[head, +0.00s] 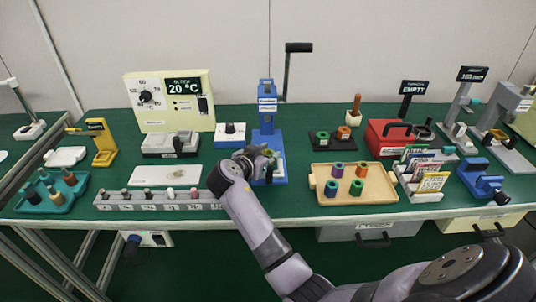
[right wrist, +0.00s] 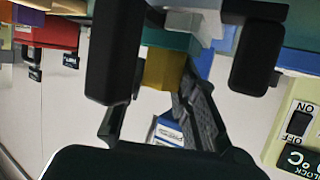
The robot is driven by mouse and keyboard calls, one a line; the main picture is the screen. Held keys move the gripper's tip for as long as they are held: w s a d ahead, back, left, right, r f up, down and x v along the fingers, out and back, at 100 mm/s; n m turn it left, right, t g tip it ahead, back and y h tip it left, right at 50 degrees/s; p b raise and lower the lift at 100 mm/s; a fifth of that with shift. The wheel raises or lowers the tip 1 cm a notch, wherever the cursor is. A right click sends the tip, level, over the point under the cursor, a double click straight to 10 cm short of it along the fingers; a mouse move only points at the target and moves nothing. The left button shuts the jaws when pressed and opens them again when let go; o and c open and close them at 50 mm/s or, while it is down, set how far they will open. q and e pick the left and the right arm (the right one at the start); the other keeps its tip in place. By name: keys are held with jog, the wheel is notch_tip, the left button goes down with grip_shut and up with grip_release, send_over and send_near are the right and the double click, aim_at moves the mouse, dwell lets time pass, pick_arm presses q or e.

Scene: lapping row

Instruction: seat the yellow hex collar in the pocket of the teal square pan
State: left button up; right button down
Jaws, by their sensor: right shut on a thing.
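My right gripper (head: 262,162) reaches over the table to the front of the blue hand press (head: 268,124). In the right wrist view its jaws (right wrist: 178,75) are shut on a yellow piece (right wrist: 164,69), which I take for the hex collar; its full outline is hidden. A teal surface (right wrist: 165,40) shows right against the yellow piece; I cannot tell if this is the square pan or if they touch. The gripper hides this spot in the head view. My left gripper is not in view.
A wooden tray (head: 388,194) with several coloured cylinders lies right of the press. A grey strip (head: 130,205) runs along the front left, beside a teal tray (head: 48,208) of pegs. A cream control box (head: 160,118) stands behind.

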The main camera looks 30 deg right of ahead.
jog(key=c, duration=1.7)
grip_release()
jog(key=shift+f, duration=0.2)
jog(key=o, duration=0.5)
jog(key=shift+f, duration=0.1)
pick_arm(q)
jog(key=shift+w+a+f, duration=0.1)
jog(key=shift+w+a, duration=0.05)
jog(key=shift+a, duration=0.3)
pick_arm(e)
jog(key=shift+s+a, duration=0.1)
jog(key=shift+a, duration=0.05)
jog(key=v, duration=0.6)
jog(key=shift+a+r, duration=0.2)
jog(key=shift+a, duration=0.1)
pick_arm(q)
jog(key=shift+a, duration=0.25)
pick_arm(e)
jog(key=shift+s+a+r, duration=0.35)
jog(key=shift+a, duration=0.05)
jog(key=shift+r, duration=0.1)
